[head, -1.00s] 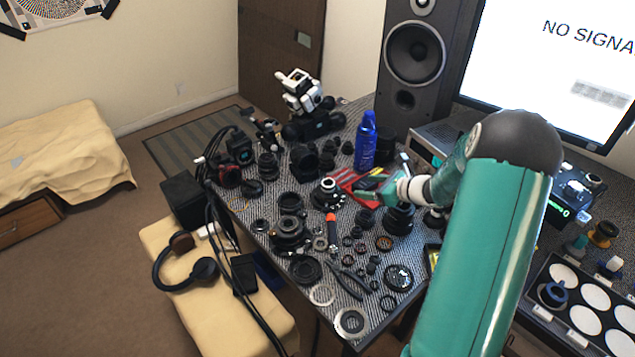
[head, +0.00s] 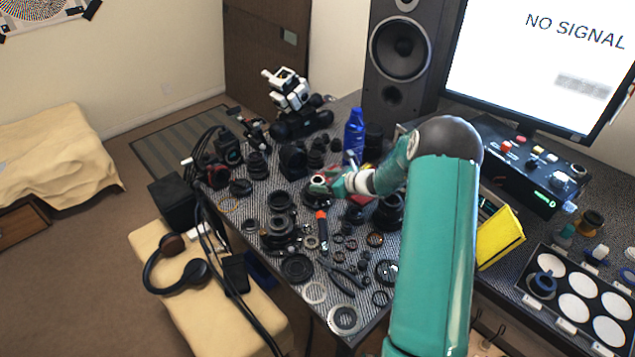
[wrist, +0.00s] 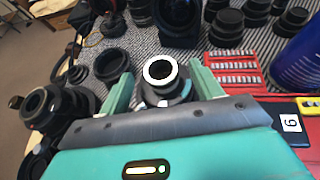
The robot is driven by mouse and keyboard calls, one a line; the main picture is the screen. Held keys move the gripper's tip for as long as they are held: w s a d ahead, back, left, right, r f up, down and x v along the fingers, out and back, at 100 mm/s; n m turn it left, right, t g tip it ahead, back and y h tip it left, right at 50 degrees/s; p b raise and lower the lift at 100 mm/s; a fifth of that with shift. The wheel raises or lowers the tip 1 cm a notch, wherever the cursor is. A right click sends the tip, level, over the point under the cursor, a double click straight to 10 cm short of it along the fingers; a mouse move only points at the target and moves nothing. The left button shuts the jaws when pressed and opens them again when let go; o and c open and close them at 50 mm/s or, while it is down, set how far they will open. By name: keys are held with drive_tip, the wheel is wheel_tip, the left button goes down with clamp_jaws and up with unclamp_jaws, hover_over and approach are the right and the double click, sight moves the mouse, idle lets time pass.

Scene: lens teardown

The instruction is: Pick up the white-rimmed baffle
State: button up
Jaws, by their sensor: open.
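The white-rimmed baffle (wrist: 160,70) shows in the wrist view as a white ring around a dark centre, on top of a dark lens part (wrist: 168,90). In the head view its pale ring (head: 319,180) is partly hidden by my gripper (head: 325,184). My gripper in the wrist view (wrist: 163,86) is open, with one green finger on each side of the baffle and its dark part. The fingers look apart from it. I cannot tell their exact height against the rim.
Black lens parts (wrist: 112,64) crowd the table around the baffle. A red bit case (wrist: 232,68) and a blue can (wrist: 300,62) stand to the right. A mounted lens (wrist: 48,105) is at left. Pliers (head: 341,276) and rings (head: 315,292) lie nearer the front edge.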

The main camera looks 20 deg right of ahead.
drive_tip(key=shift+w+a+f, duration=0.1)
drive_tip(key=shift+w+f, duration=0.05)
drive_tip(key=shift+w, duration=0.05)
drive_tip(key=c, duration=1.1)
drive_tip(key=shift+o, duration=0.2)
